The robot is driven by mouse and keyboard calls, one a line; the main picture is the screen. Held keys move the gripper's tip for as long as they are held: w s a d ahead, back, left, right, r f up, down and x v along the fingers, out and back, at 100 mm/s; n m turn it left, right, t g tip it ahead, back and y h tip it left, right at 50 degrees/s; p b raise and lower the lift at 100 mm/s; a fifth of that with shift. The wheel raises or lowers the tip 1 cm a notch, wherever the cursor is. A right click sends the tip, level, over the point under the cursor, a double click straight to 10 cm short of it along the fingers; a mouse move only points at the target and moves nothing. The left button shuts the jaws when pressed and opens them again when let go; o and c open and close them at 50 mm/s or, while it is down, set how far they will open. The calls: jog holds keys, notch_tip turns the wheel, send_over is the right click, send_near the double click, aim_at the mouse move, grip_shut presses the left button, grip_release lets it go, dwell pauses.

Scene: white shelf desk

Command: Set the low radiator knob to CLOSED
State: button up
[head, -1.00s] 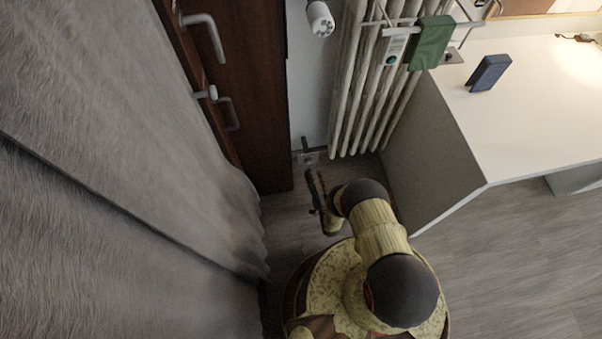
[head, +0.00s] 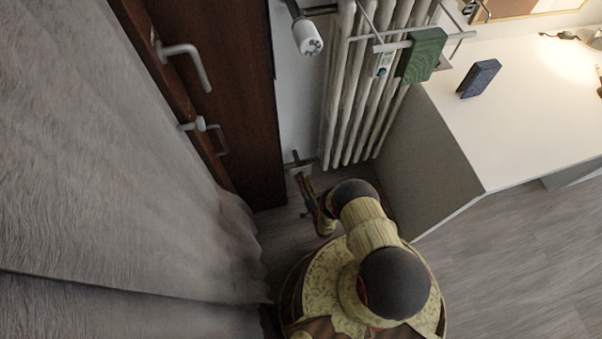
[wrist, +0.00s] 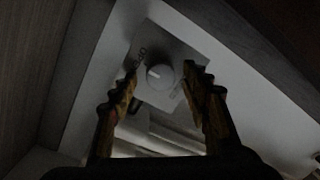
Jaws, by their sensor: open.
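The low radiator knob (wrist: 160,77) is a small round pale dial on a square grey plate (wrist: 172,48) in the wrist view. A light mark on its face points to the left. Dark lettering shows on the plate's left side and fainter lettering at its lower right; I cannot read either surely. My gripper (wrist: 164,88) is open, with one finger on each side of the dial and visible gaps to it. In the head view my gripper (head: 303,182) is low by the wall, at the radiator's lower left, and the dial cannot be made out there.
A white valve head (head: 308,38) is on the pipe higher up, left of the ribbed radiator (head: 352,105). A brown door (head: 225,90) with handles and a grey curtain (head: 110,180) stand left. A white desk (head: 510,130) with a grey side panel stands right.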

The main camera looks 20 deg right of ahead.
jog(key=shift+w, duration=0.2)
jog(key=shift+c, duration=0.8)
jog(key=c, duration=1)
